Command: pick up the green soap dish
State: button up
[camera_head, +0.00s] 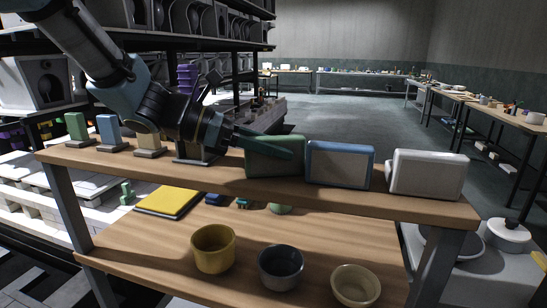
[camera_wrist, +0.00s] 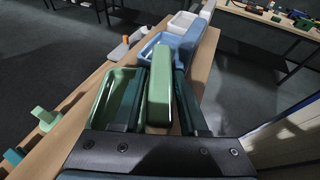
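The green soap dish (camera_head: 262,161) stands on the upper wooden shelf, left of a blue-rimmed dish, in the head view. In the wrist view the green dish (camera_wrist: 159,95) shows as a raised light-green wall with a hollow, rimmed part to its left. My gripper (camera_head: 290,147) is at the dish, its fingers overlapping the upper part in the head view. In the wrist view my gripper (camera_wrist: 165,100) is open, with one dark finger on each side of the green wall. Narrow gaps seem to show beside the wall; contact at the tips is hard to see.
A blue dish (camera_head: 340,164) and a white dish (camera_head: 428,174) stand to the right along the shelf (camera_head: 225,177). Small upright blocks stand at the left. A lower shelf holds a yellow cup (camera_head: 213,249), a dark cup (camera_head: 280,267) and a beige bowl (camera_head: 355,286).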

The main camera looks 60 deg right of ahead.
grip_shut()
dwell(1.0)
